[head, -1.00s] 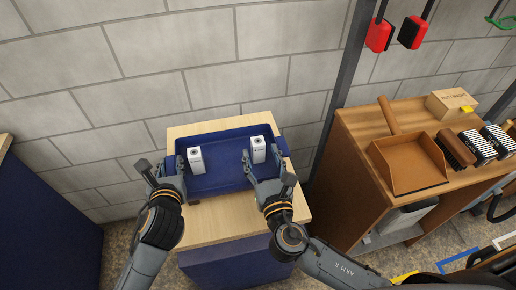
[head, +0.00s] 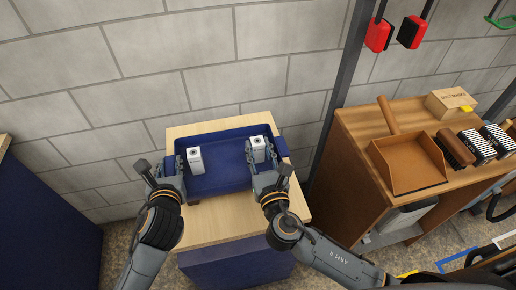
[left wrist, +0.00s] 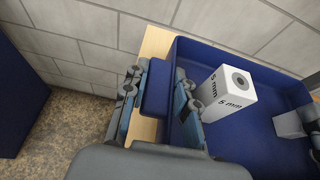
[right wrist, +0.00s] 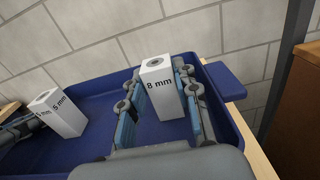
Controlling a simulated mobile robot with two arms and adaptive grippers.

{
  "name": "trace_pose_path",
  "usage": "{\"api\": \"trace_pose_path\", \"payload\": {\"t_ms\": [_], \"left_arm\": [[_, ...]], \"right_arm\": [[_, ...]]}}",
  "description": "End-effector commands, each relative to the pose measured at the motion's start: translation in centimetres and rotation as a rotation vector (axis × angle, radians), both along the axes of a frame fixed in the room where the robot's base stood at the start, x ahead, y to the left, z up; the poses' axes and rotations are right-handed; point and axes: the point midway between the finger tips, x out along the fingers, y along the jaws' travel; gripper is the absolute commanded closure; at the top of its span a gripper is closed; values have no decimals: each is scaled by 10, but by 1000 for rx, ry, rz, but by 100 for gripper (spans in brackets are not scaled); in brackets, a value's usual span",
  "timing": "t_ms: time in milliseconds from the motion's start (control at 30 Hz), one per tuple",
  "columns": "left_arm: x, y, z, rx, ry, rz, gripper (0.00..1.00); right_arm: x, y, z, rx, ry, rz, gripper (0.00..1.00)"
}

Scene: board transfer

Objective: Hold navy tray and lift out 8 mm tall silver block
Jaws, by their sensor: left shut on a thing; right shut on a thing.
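The navy tray (head: 220,183) lies on a light wooden table. My left gripper (head: 169,172) is shut on the tray's left handle; the left wrist view shows the handle (left wrist: 157,88) between its fingers. The silver block marked 8 mm (right wrist: 160,90) stands upright in the tray's right part; its top also shows in the head view (head: 258,143). My right gripper (head: 261,157) is shut on this block, with a finger on either side. Another silver block (head: 195,160), marked 5 mm in the left wrist view (left wrist: 230,92), stands in the tray's left part.
The wooden tabletop (head: 222,218) is bare in front of the tray. A block wall (head: 230,60) rises behind it. To the right, a wooden bench (head: 350,150) carries a brown dustpan (head: 410,165), brushes and a small box (head: 452,103).

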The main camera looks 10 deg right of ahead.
Motion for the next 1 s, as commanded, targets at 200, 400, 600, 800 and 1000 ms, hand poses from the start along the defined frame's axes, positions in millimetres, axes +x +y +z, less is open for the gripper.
{"api": "trace_pose_path", "payload": {"t_ms": [200,400,600,800,1000], "left_arm": [[0,0,1,0,-2,-1,100],[0,0,1,-1,-2,-1,100],[0,0,1,-1,-2,-1,100],[0,0,1,-1,-2,-1,100],[0,0,1,-1,-2,-1,58]], "right_arm": [[0,0,31,5,-8,1,100],[1,0,72,4,-9,1,100],[1,0,96,2,-6,0,100],[0,0,101,0,-2,0,100],[0,0,101,1,-3,1,100]]}}
